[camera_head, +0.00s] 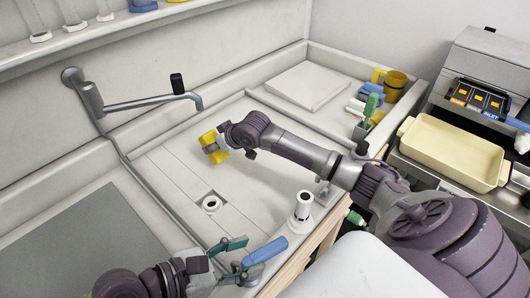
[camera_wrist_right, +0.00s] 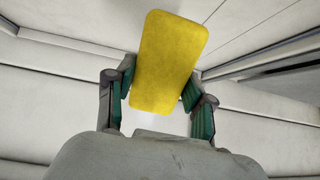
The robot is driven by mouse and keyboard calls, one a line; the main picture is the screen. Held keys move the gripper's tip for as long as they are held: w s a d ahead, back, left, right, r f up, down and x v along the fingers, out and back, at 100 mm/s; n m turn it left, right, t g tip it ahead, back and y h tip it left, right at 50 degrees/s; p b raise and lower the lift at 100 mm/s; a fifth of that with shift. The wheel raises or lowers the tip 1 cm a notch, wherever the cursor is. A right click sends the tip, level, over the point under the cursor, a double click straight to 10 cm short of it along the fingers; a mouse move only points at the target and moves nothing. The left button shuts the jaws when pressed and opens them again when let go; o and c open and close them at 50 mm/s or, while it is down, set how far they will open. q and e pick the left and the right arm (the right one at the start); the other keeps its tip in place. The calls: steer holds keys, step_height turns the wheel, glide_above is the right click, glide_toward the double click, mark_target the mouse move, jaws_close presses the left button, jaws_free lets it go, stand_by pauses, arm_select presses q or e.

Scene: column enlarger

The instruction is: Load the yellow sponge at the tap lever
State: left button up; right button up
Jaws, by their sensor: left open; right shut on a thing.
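My right arm reaches in from the right, and its gripper (camera_head: 221,141) is shut on the yellow sponge (camera_head: 210,147) above the pale sink floor. In the right wrist view the sponge (camera_wrist_right: 168,62) stands out upright and slightly tilted between the green-padded fingers (camera_wrist_right: 160,98). The grey wall tap (camera_head: 92,100) has a long spout; its lever with a black grip (camera_head: 177,84) stands up over the spout, behind and left of the sponge, clearly apart from it. My left gripper (camera_head: 236,262) is open and empty at the bottom, beside a blue object (camera_head: 265,250).
A drain (camera_head: 210,204) lies in the sink floor. A white cylinder (camera_head: 303,207) stands on the front edge. A white slab (camera_head: 308,86) lies at the back; a yellow mug (camera_head: 394,86) and a cream tray (camera_head: 454,150) are right. The sink floor around the sponge is mostly clear.

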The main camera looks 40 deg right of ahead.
arm_select(q)
steer(key=v, duration=0.5)
steer(key=shift+a, duration=0.1)
steer(key=shift+c, duration=0.3)
stand_by(0.4)
